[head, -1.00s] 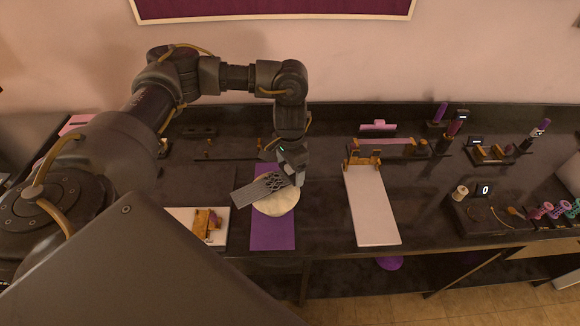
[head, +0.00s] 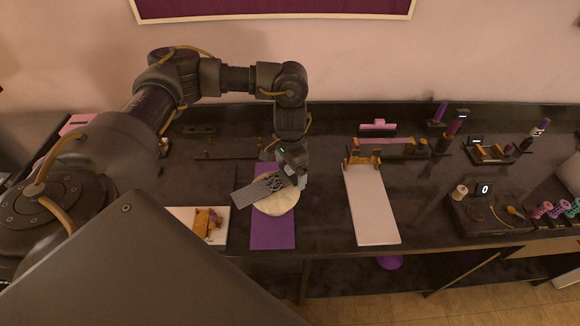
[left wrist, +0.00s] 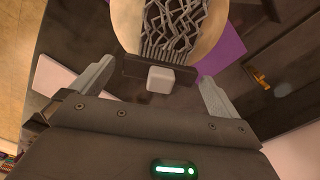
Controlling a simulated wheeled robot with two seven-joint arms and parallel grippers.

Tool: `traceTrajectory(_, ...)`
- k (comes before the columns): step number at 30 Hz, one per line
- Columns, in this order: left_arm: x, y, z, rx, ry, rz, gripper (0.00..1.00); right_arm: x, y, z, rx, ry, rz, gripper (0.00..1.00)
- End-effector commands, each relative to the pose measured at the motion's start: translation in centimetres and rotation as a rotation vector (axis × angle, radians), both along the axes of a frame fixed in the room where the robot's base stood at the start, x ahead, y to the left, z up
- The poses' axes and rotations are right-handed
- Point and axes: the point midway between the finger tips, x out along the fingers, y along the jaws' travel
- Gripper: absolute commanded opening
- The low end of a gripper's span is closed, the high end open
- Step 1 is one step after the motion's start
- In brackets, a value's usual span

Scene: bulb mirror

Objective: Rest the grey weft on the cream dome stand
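The grey weft (head: 258,190), a flat piece with a lattice part, lies across the top of the cream dome stand (head: 280,206) and overhangs it to the left. In the left wrist view the lattice (left wrist: 172,25) lies over the cream dome (left wrist: 210,30), with a dark bar and a pale block (left wrist: 160,79) at its near end. My left gripper (head: 298,180) is at the weft's right end. Its fingers (left wrist: 156,88) stand wide apart on either side of the pale block, with clear gaps. The contact under the weft is hidden. My right gripper is not in view.
The stand sits on a purple mat (head: 272,237) on the dark bench. A white tray (head: 181,214) with an orange piece is to the left. A long pale board (head: 371,208) with an orange clamp is to the right. Bare bench lies between mat and board.

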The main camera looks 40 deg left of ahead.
Motion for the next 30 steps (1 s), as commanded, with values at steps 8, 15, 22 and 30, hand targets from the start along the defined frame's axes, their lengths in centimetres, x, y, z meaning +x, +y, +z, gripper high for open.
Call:
traceTrajectory(8, 0.1, 0.0, 0.4, 0.0, -0.002, -0.001, 1.0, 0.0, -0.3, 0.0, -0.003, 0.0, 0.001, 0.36)
traceTrajectory(15, 0.2, 0.0, 4.2, 0.0, -0.007, -0.002, 1.0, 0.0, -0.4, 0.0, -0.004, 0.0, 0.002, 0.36)
traceTrajectory(22, 0.1, 0.0, 8.3, 0.001, -0.005, -0.001, 1.0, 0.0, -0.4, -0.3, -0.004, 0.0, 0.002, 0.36)
traceTrajectory(30, 0.1, 0.0, 10.6, 0.001, -0.001, 0.0, 1.0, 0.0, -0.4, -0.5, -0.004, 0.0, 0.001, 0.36)
